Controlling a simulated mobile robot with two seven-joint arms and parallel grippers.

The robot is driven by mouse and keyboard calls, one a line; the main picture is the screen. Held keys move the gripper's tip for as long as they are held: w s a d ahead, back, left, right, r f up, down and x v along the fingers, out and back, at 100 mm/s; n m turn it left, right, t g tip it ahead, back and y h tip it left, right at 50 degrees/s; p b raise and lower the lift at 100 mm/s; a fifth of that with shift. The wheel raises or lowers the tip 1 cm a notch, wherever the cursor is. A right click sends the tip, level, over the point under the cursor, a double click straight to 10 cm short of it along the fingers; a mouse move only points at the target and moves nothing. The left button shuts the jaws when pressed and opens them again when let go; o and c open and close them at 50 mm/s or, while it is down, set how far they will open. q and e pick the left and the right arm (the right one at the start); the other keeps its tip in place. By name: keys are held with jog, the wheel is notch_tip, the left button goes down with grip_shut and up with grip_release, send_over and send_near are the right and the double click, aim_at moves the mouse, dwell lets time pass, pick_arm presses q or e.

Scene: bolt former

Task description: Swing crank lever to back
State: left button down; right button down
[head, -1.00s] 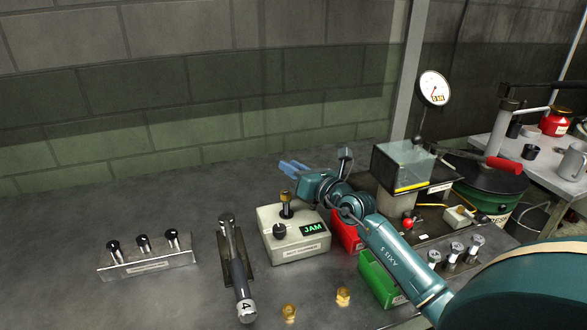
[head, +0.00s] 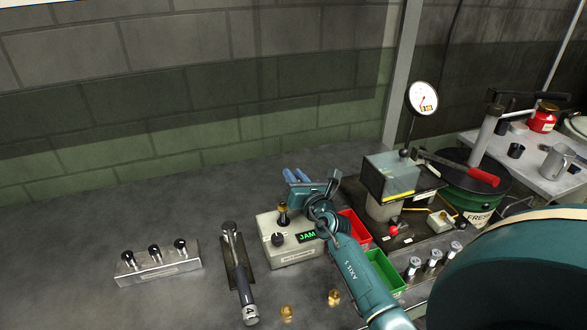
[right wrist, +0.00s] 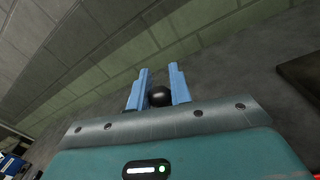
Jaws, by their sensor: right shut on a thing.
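My right gripper (head: 297,176) reaches left above the back of the white box, its blue fingers pointing toward the wall. In the right wrist view, the fingers (right wrist: 157,92) are shut on a black ball knob (right wrist: 159,96). The rest of what the knob belongs to is hidden, so I cannot tell whether it is the crank lever. A lever with a red grip (head: 482,174) slants down to the right beside the glass-guarded machine (head: 389,177), apart from my gripper. My left gripper is out of view.
The white box (head: 288,245) shows JAM and has a dial and a brass post. Red (head: 357,228) and green (head: 386,274) bins stand near my right arm. A metal rack (head: 158,266) and a dark tool (head: 240,270) are left. The back left bench is clear.

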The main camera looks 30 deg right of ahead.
jog(key=shift+r, duration=0.1)
jog(key=c, duration=1.3)
grip_release()
jog(key=s, duration=0.4)
jog(key=s+a, duration=0.1)
jog(key=s, duration=0.7)
jog(key=shift+a+b, duration=0.35)
jog(key=shift+b, duration=0.05)
jog(key=shift+s+a, duration=0.1)
jog(key=shift+s, duration=0.45)
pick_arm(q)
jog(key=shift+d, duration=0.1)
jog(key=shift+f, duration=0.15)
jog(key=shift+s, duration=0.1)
pick_arm(e)
jog(key=shift+s, duration=0.1)
